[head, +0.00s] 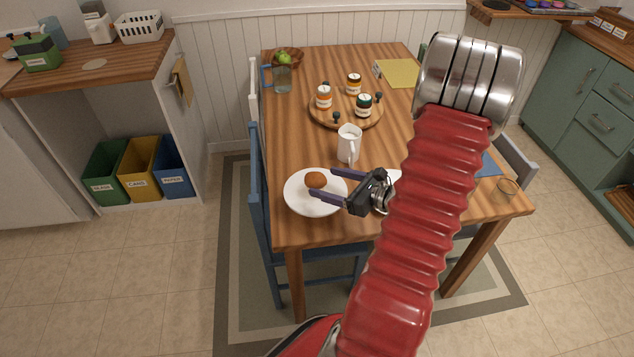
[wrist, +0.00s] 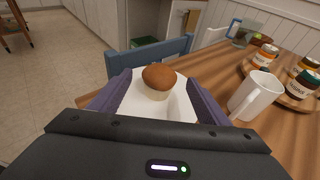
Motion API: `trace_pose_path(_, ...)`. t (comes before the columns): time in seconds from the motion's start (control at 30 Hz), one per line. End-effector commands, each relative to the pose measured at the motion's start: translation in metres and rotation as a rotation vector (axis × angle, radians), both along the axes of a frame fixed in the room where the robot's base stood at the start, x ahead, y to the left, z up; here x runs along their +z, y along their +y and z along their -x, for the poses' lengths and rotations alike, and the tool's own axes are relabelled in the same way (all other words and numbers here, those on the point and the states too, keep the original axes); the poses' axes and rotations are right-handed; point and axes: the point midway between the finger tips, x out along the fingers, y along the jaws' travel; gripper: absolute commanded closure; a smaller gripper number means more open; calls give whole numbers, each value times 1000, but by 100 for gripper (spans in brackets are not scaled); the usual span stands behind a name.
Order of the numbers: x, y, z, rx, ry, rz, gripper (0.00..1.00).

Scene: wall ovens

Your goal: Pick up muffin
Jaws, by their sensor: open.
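The muffin (head: 316,180) has a brown top and sits on a white plate (head: 301,201) near the left front edge of the wooden table. My gripper (head: 324,184) is open, its two purple fingers reaching left over the plate. In the wrist view the muffin (wrist: 157,80) stands upright between the open fingers (wrist: 157,92), towards their far ends, with a visible gap on each side. The head view does not clearly show how high the fingers are above the plate.
A white mug (head: 349,143) stands just behind the plate. A round wooden board (head: 345,119) with several jars is farther back. A glass (head: 282,79) is at the back left. A blue chair (head: 257,200) stands at the table's left side.

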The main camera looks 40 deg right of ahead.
Motion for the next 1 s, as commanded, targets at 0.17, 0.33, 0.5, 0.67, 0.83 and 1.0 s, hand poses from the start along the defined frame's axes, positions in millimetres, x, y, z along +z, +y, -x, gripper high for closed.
trace_pose_path(0.17,-1,0,-2,0,0,0,30)
trace_pose_path(0.33,-1,1,-2,0,0,0,30)
trace_pose_path(0.5,-6,3,-11,4,1,-2,30)
trace_pose_path(0.67,-15,6,-29,4,1,-2,30)
trace_pose_path(0.83,-19,9,-45,4,0,0,30)
trace_pose_path(1.0,-21,9,-49,1,0,0,30)
